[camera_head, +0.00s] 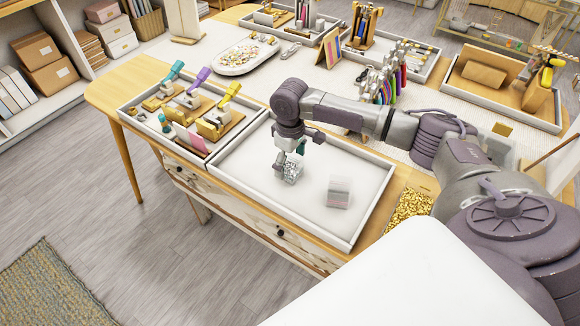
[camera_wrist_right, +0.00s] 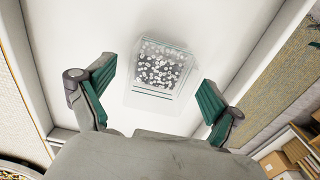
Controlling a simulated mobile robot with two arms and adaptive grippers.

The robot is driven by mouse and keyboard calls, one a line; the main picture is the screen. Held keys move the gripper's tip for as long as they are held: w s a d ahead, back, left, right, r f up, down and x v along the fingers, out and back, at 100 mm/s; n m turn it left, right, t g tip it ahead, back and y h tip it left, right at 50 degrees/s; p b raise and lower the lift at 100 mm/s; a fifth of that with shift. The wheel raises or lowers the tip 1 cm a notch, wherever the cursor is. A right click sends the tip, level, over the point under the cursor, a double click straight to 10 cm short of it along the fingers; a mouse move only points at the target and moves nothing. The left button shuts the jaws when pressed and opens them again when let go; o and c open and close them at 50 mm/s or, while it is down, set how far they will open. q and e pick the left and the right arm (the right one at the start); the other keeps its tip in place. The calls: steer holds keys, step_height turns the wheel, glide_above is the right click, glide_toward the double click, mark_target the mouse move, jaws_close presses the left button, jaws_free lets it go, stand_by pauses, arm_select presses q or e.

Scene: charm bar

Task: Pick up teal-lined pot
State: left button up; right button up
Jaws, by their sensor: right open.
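A clear pot filled with small silver charms (camera_head: 291,173) stands in the white tray (camera_head: 330,232), directly below my right gripper. It also shows in the right wrist view (camera_wrist_right: 160,70), ahead of and between the fingers, with a faint teal tint along its edges. My right gripper (camera_head: 284,158) is open and points down at this pot; its green-padded fingers (camera_wrist_right: 158,78) are spread wider than the pot. Whether the fingers overlap it in height I cannot tell. A second clear pot with pinkish lines (camera_head: 339,192) stands to its right in the same tray. My left gripper is out of view.
A tray of hand presses with teal, purple and yellow levers (camera_head: 195,108) adjoins on the left. Gold pieces (camera_head: 409,208) lie right of the white tray. Pliers (camera_head: 385,82) stand behind my right arm. The white tray's front is clear.

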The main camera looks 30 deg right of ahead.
mark_target(290, 167)
step_height(290, 167, down, 2)
steer(key=shift+f, duration=0.4)
steer(key=c, duration=1.2)
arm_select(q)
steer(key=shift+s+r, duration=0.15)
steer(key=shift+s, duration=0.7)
arm_select(e)
steer(key=shift+c, duration=0.3)
steer(key=shift+r, duration=0.15)
